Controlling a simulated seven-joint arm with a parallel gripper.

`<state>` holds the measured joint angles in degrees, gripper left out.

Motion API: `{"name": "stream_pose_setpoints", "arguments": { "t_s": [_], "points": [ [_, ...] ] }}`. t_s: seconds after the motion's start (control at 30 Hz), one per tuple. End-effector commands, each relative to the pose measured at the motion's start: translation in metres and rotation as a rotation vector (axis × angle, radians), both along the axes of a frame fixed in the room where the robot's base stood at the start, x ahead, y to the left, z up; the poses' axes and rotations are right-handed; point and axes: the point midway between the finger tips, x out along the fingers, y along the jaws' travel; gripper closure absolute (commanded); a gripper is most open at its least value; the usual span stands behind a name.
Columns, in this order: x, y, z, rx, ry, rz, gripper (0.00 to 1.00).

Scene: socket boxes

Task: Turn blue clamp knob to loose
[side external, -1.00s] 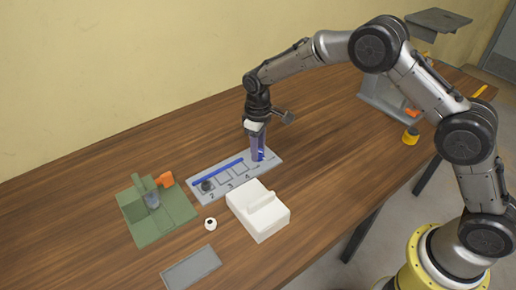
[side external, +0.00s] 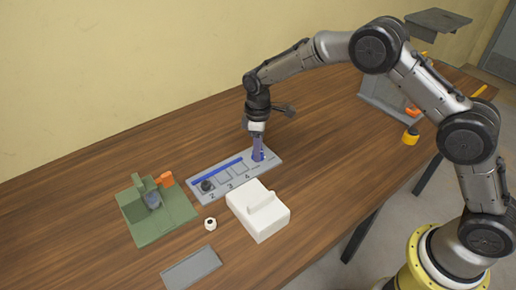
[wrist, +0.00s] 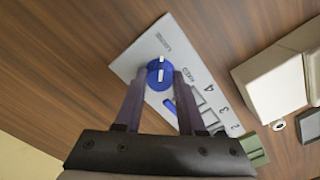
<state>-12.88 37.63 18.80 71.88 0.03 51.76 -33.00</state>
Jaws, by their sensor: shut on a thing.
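The blue clamp knob (wrist: 153,77) sits at one end of the grey numbered plate (wrist: 150,48), with a white line across its top. The wrist view shows small print on the plate near the knob, apparently LOOSE above and FIXED to the right. The white line runs nearly upright in that view; which word it marks is not clear. My gripper (wrist: 160,82) points down with its purple fingers on either side of the knob, shut on it. In the side view my gripper (side external: 258,156) hides most of the knob at the right end of the plate (side external: 272,158).
A blue bar (side external: 218,172) and a dark round piece (side external: 207,185) are on the plate. A white box (side external: 258,213) stands close in front. A green fixture (side external: 150,212) with an orange part, a small white round piece (side external: 210,224) and a grey pad (side external: 190,268) are nearby.

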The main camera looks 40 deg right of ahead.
Motion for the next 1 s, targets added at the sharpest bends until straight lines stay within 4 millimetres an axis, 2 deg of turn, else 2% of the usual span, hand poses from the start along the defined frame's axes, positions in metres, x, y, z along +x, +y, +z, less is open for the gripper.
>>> {"name": "stream_pose_setpoints", "arguments": {
  "t_s": [0.1, 0.13, 0.3, 0.67, 0.87, 1.0],
  "points": [
    [0.001, 0.001, 0.003, 0.001, -0.006, 0.003, 1.0],
    [0.002, 0.001, 0.003, 0.001, -0.006, 0.003, 0.6],
    [0.001, 0.001, 0.002, 0.0, -0.004, 0.002, 0.31],
    [0.001, 0.0, 0.005, 0.0, -0.003, 0.0, 0.31],
    [0.001, 0.0, 0.034, 0.001, -0.006, 0.0, 0.31],
    [0.002, 0.001, 0.065, 0.001, -0.008, 0.001, 0.31]
  ]
}}
